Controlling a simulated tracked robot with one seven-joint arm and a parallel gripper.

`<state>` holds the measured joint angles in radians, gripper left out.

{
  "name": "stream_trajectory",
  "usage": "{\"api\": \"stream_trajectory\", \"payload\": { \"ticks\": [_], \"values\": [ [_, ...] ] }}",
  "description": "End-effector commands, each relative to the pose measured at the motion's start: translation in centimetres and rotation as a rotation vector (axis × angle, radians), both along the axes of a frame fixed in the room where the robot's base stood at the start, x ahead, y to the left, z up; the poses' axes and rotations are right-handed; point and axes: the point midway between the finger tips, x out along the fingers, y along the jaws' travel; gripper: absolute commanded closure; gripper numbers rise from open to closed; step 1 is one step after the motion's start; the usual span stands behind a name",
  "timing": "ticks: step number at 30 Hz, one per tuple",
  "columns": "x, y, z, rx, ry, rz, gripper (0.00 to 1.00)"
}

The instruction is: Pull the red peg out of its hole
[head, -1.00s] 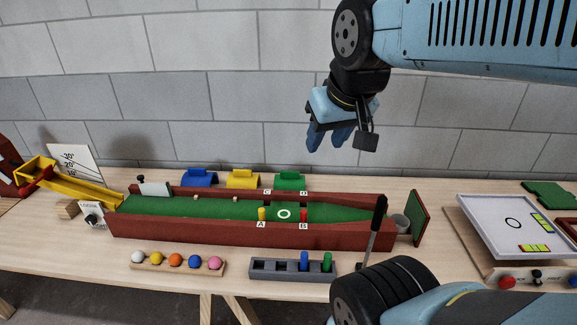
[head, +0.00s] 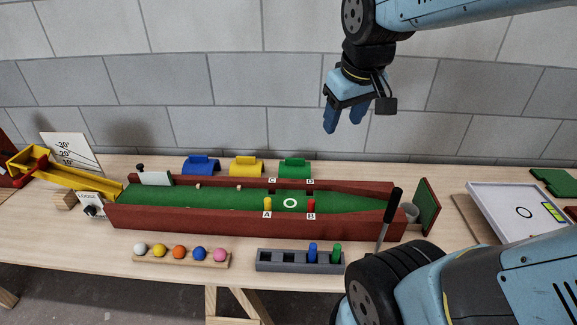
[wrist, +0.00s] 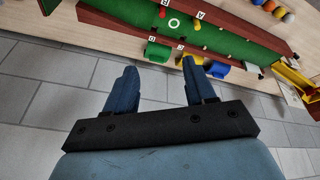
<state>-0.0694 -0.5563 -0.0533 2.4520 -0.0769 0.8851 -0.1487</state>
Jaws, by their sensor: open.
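The red peg (head: 311,206) stands upright in the green lane beside the near wall, at the label B. It also shows in the wrist view (wrist: 163,12), near the top. A yellow peg (head: 267,204) stands to its left at the label A. My gripper (head: 345,118) is open and empty, high above and behind the long red-walled lane (head: 180,220), up and to the right of the red peg. In the wrist view its two blue fingers (wrist: 158,80) are spread apart with nothing between them. The foot of the red peg is hidden by the near wall.
A grey rack (head: 265,262) with a blue and a green peg stands in front of the lane. A ball holder (head: 150,261) lies left of it. A black-handled stick (head: 390,215) rises at the lane's right end. Blue, yellow and green arches (head: 295,168) stand behind.

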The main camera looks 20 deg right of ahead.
Motion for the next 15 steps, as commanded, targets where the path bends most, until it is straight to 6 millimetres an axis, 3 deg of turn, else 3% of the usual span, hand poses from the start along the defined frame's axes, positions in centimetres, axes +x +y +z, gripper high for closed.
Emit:
{"api": "stream_trajectory", "payload": {
  "ticks": [15],
  "values": [
    [9.4, 1.5, -8.8, -0.217, 0.291, 0.416, 0.45]
  ]
}}
